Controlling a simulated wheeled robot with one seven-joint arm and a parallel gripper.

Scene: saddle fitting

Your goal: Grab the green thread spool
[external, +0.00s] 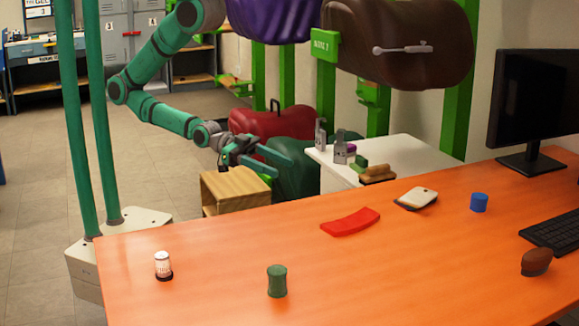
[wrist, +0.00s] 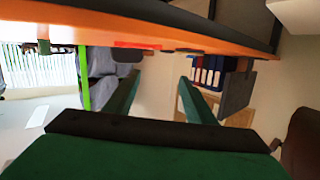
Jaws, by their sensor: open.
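The green thread spool (external: 277,281) stands upright near the front edge of the orange table (external: 230,240), left of the table's middle. My gripper (external: 282,168) is beyond the far side of the table, well away from the spool, beside the white side table. Its two green fingers are spread apart with nothing between them. In the wrist view my gripper (wrist: 160,95) also shows open and empty, with the underside and edge of the orange table (wrist: 190,38) above it.
On the orange table are a white-and-black jar (external: 163,265), a red curved piece (external: 350,222), a blue cylinder (external: 479,202), a brown brush (external: 536,262), a monitor (external: 538,105) and a keyboard (external: 555,232). A wooden box (external: 235,190) and a white side table (external: 400,152) stand behind it.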

